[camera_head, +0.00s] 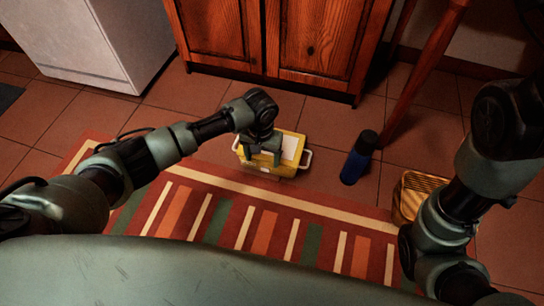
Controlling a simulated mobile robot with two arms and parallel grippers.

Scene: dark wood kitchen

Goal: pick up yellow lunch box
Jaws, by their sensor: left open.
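The yellow lunch box (285,165) stands on the tiled floor at the far edge of the striped rug. It has white handles on its left and right sides and a pale patch on its top. My left gripper (264,160) is directly over the box, with its open fingers pointing down at the top. The gripper hides part of the lid, and I cannot tell whether the fingers touch it. My right arm (490,170) is bent at the right, and its gripper is not in view.
A woven basket (411,192) sits near my right arm. Wooden cabinets (315,40) and a white appliance (90,40) are behind. A wooden leg (425,65) comes down at the right. The striped rug (235,220) is clear.

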